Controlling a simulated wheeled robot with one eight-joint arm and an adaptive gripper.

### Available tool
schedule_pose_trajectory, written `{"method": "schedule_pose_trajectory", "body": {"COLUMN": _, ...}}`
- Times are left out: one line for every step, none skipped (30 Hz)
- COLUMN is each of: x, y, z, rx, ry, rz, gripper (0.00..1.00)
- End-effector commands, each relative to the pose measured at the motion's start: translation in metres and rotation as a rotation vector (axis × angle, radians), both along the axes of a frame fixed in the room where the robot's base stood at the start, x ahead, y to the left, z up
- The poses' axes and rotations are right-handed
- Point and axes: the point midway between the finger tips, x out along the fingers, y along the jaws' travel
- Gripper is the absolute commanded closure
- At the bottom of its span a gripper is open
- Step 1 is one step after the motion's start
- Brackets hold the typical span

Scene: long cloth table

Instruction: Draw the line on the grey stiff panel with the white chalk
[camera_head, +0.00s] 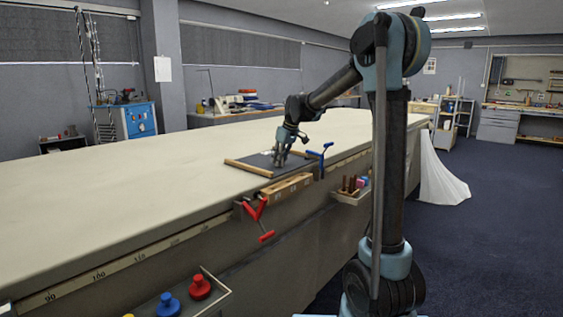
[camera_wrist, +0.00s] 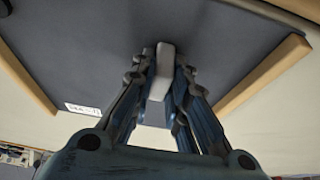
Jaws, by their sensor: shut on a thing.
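The grey stiff panel (camera_head: 259,160) lies on the long table near its front edge, with wooden strips along two ends. In the wrist view the panel (camera_wrist: 90,45) fills the upper part, with a small white label (camera_wrist: 83,109) near one edge. My gripper (camera_head: 280,161) points down over the panel. In the wrist view its fingers are shut on the white chalk (camera_wrist: 163,62), a pale block held between the fingertips. The chalk's far end appears against the panel; I cannot tell whether it touches. I cannot make out any chalk mark.
A red clamp (camera_head: 257,217) and a blue clamp (camera_head: 320,157) sit at the front edge of the table (camera_head: 120,190), on either side of a wooden block (camera_head: 286,187). Trays with tools hang below the edge. The table left of the panel is clear.

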Motion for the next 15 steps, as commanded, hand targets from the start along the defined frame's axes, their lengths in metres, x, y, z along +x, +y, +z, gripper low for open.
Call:
{"method": "schedule_pose_trajectory", "body": {"x": 0.0012, "y": 0.0021, "z": -0.0001, "rx": 0.000, "ry": 0.000, "rz": 0.000, "gripper": 1.00}}
{"method": "schedule_pose_trajectory", "body": {"x": 0.0018, "y": 0.0030, "z": -0.0002, "rx": 0.000, "ry": 0.000, "rz": 0.000, "gripper": 1.00}}
{"method": "schedule_pose_trajectory", "body": {"x": 0.0023, "y": 0.0038, "z": -0.0003, "rx": 0.000, "ry": 0.000, "rz": 0.000, "gripper": 1.00}}
{"method": "schedule_pose_trajectory", "body": {"x": 0.0027, "y": 0.0043, "z": -0.0003, "rx": 0.000, "ry": 0.000, "rz": 0.000, "gripper": 1.00}}
{"method": "schedule_pose_trajectory", "body": {"x": 0.0030, "y": 0.0046, "z": -0.0003, "rx": 0.000, "ry": 0.000, "rz": 0.000, "gripper": 1.00}}
{"method": "schedule_pose_trajectory", "body": {"x": 0.0032, "y": 0.0049, "z": -0.0004, "rx": 0.000, "ry": 0.000, "rz": 0.000, "gripper": 1.00}}
{"method": "schedule_pose_trajectory", "body": {"x": 0.0033, "y": 0.0051, "z": -0.0004, "rx": 0.000, "ry": 0.000, "rz": 0.000, "gripper": 1.00}}
{"method": "schedule_pose_trajectory", "body": {"x": 0.0034, "y": 0.0052, "z": -0.0004, "rx": 0.000, "ry": 0.000, "rz": 0.000, "gripper": 1.00}}
{"method": "schedule_pose_trajectory", "body": {"x": 0.0039, "y": 0.0058, "z": -0.0005, "rx": 0.000, "ry": 0.000, "rz": 0.000, "gripper": 1.00}}
{"method": "schedule_pose_trajectory", "body": {"x": 0.0043, "y": 0.0063, "z": -0.0005, "rx": 0.000, "ry": 0.000, "rz": 0.000, "gripper": 1.00}}
{"method": "schedule_pose_trajectory", "body": {"x": 0.0048, "y": 0.0070, "z": -0.0005, "rx": 0.000, "ry": 0.000, "rz": 0.000, "gripper": 1.00}}
{"method": "schedule_pose_trajectory", "body": {"x": 0.0056, "y": 0.0080, "z": -0.0006, "rx": 0.000, "ry": 0.000, "rz": 0.000, "gripper": 1.00}}
{"method": "schedule_pose_trajectory", "body": {"x": 0.0063, "y": 0.0089, "z": -0.0007, "rx": 0.000, "ry": 0.000, "rz": 0.001, "gripper": 1.00}}
{"method": "schedule_pose_trajectory", "body": {"x": 0.0071, "y": 0.0098, "z": -0.0008, "rx": 0.000, "ry": 0.000, "rz": 0.001, "gripper": 1.00}}
{"method": "schedule_pose_trajectory", "body": {"x": 0.0082, "y": 0.0111, "z": -0.0009, "rx": 0.000, "ry": 0.000, "rz": 0.001, "gripper": 1.00}}
